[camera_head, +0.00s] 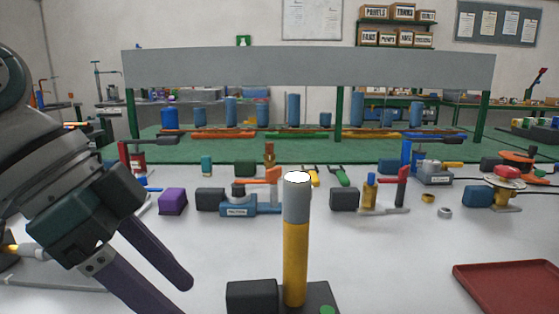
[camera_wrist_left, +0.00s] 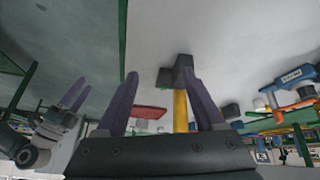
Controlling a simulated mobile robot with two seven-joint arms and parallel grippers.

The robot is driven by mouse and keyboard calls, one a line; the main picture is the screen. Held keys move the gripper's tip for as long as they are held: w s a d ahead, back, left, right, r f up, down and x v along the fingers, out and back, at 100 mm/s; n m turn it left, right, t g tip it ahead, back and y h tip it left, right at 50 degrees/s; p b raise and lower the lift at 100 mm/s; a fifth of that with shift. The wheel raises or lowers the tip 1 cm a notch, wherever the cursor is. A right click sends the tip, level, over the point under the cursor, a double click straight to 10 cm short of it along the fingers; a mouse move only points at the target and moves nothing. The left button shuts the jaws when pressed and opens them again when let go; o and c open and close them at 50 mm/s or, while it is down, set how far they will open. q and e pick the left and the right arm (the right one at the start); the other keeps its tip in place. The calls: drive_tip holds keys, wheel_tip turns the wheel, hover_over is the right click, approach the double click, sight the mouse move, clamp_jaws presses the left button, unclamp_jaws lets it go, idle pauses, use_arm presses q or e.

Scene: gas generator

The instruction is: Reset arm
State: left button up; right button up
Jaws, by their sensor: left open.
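My left gripper (camera_head: 168,298) reaches in from the left in the head view, its two purple fingers apart and pointing down and right over the table. Nothing is between its fingers there. The left wrist view is turned over and shows the same open fingers (camera_wrist_left: 156,80). A yellow post with a grey upper part (camera_head: 296,240) stands upright on a dark base, right of and apart from the left gripper. The yellow post (camera_wrist_left: 180,110) also shows beyond the fingers in the wrist view. My right gripper (camera_wrist_left: 76,96) shows small at the left of the wrist view; its opening is unclear.
A red tray (camera_head: 510,287) lies at the right front. Purple block (camera_head: 173,201), blue vise-like device (camera_head: 240,206) and valve-like fittings (camera_head: 385,195) stand in a row behind the post. A grey panel (camera_head: 310,66) on green posts spans the back. White table is clear between post and tray.

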use_arm(q)
drive_tip(key=s+a+r+n+t+y+p, duration=0.1)
drive_tip(key=s+a+r+n+y+p, duration=0.25)
drive_tip(key=s+r+n+p, duration=0.45)
drive_tip(key=s+a+r+n+t+y+p, duration=0.25)
drive_tip(key=s+a+r+n+p, duration=0.2)
drive_tip(key=s+r+p, duration=0.6)
wheel_tip(320, 180, up, 34)
drive_tip(key=p, duration=4)
drive_tip(key=shift+a+m+g, duration=0.3)
drive_tip(key=shift+m+g, duration=0.05)
drive_tip(key=shift+g, duration=0.1)
use_arm(e)
wheel_tip(320, 180, up, 62)
use_arm(q)
drive_tip(key=shift+f, duration=0.1)
use_arm(e)
drive_tip(key=shift+f, duration=0.1)
